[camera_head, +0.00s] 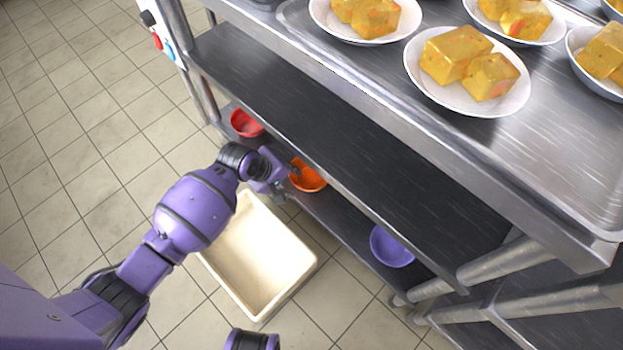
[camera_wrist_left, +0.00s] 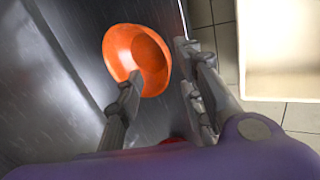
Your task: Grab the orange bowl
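The orange bowl (camera_head: 309,176) sits on the lower metal shelf of the cart, between a red bowl and a purple bowl. In the left wrist view the orange bowl (camera_wrist_left: 137,58) lies just ahead of the fingers. My left gripper (camera_head: 284,176) is at the bowl's near-left side in the head view. In the left wrist view my left gripper (camera_wrist_left: 160,72) is open: one finger overlaps the bowl's opening and the other is outside its rim, with the rim between them. Whether a finger touches the bowl cannot be told. My right gripper is not in view.
A red bowl (camera_head: 246,123) and a purple bowl (camera_head: 392,246) stand on the same lower shelf (camera_head: 340,222). A cream bin (camera_head: 310,262) stands on the floor beside the cart. Plates of yellow cubes, such as this plate (camera_head: 437,95), are on the cart top. A middle shelf (camera_head: 330,140) overhangs.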

